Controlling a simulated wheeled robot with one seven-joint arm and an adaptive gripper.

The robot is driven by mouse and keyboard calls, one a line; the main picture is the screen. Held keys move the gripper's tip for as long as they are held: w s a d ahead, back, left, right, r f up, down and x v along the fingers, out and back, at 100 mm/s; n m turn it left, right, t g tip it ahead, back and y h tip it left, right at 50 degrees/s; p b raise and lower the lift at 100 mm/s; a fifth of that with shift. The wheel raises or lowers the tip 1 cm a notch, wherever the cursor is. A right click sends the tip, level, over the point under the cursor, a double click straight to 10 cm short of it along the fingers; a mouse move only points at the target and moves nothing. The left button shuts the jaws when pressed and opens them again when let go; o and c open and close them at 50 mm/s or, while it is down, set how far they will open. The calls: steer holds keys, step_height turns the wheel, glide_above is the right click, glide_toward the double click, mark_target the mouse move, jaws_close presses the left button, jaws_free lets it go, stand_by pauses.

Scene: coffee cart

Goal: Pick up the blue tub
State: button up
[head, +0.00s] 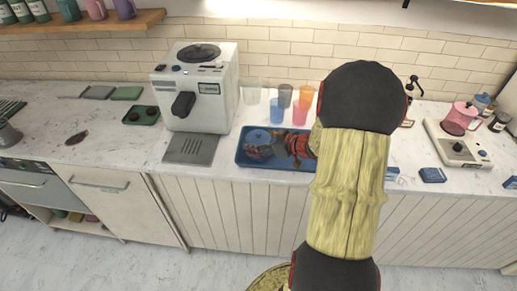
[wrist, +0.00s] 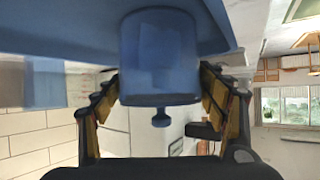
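The blue tub (wrist: 158,60) fills the middle of the wrist view, which is turned upside down. Its lid knob (wrist: 161,118) points down in that picture. In the head view its round blue lid (head: 257,136) shows on the blue tray (head: 243,162). My gripper (wrist: 160,82) has one finger on each side of the tub, both very close to its walls. Whether the fingers press on it cannot be made out. In the head view my gripper (head: 281,145) reaches in from the right, low over the tray, partly hidden by my arm.
Several coloured cups (head: 277,110) stand behind the tray. A white coffee machine (head: 199,88) stands close on the left. A scale with a pink jug (head: 461,118) is on the right. My arm covers the counter right of the tray; the counter at far left is mostly clear.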

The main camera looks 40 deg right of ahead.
mark_target(259, 132)
steer(key=c, duration=1)
steer(key=shift+r, duration=0.15)
steer(key=shift+r+p, duration=0.45)
steer(key=shift+r, duration=0.1)
step_height(259, 132, up, 2)
steer(key=shift+r+p, duration=0.25)
steer(key=shift+p, duration=0.55)
steer(key=s+r+p, duration=0.1)
steer(key=s+d+r+p, duration=0.1)
steer(key=s+r, duration=0.2)
steer(key=r, duration=0.1)
steer(key=shift+s+d+r+p, duration=0.15)
steer(key=shift+d+p, duration=0.15)
steer(key=shift+p, duration=0.1)
steer(key=p+v, duration=0.1)
steer(key=v, duration=0.2)
steer(key=d+p+v, duration=0.1)
steer(key=v, duration=0.2)
steer(key=p+v, duration=0.1)
steer(key=v, duration=0.3)
steer(key=shift+s+d+f, duration=0.1)
steer(key=shift+d+f, duration=0.3)
steer(key=shift+f, duration=0.05)
steer(key=shift+s, duration=0.1)
